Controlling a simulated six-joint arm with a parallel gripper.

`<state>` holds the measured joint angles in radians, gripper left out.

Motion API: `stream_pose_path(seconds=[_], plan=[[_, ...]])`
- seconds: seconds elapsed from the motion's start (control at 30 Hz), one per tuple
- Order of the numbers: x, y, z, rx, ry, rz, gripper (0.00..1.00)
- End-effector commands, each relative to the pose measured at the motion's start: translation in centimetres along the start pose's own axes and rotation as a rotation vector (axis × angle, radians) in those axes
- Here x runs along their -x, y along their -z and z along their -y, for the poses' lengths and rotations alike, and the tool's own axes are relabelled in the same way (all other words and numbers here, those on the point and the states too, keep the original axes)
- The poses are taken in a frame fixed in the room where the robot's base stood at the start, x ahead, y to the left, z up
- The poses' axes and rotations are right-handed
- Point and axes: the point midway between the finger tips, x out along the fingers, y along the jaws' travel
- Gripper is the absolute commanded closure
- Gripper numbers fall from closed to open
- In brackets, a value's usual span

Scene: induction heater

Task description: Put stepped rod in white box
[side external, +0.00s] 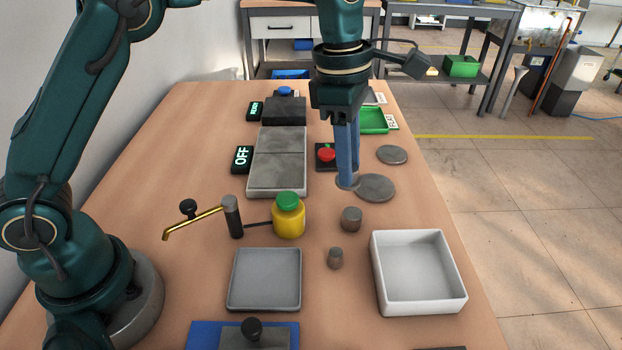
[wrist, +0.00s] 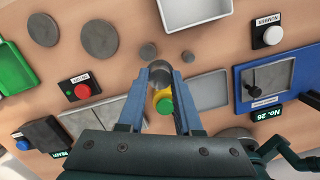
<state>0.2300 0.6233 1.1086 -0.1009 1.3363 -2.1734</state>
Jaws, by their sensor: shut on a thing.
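My gripper (side external: 347,182) points down above the table, at the near-left edge of a large grey disc. Its blue fingers are shut on a small grey metal piece, which I take to be the stepped rod (wrist: 159,68). Only its end shows at the fingertips in the wrist view, and its step is hidden. The white box (side external: 458,299) stands empty at the front right of the table, nearer the camera than my gripper. Its corner also shows at the top of the wrist view (wrist: 198,22).
Two grey cylinders (side external: 351,219) (side external: 335,258) stand left of the white box. A yellow jar (side external: 289,220) with a green lid, a brass-handled lever (side external: 195,221) and a grey tray (side external: 232,290) are further left. Grey discs (side external: 379,189) (side external: 392,155) and a red button (side external: 326,155) lie near my gripper.

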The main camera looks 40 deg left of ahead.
Motion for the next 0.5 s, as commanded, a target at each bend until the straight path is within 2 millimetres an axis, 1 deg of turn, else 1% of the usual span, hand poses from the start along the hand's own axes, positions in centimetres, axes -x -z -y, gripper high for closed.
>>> stream_pose_path(seconds=[0.07,0.4,0.5], plan=[[-1.0,-0.8,0.7,-0.005,0.007,-0.004,1.0],[-6.1,-6.6,4.3,-0.008,0.005,-0.003,1.0],[-7.2,-7.8,5.0,-0.005,0.003,-0.003,1.0]])
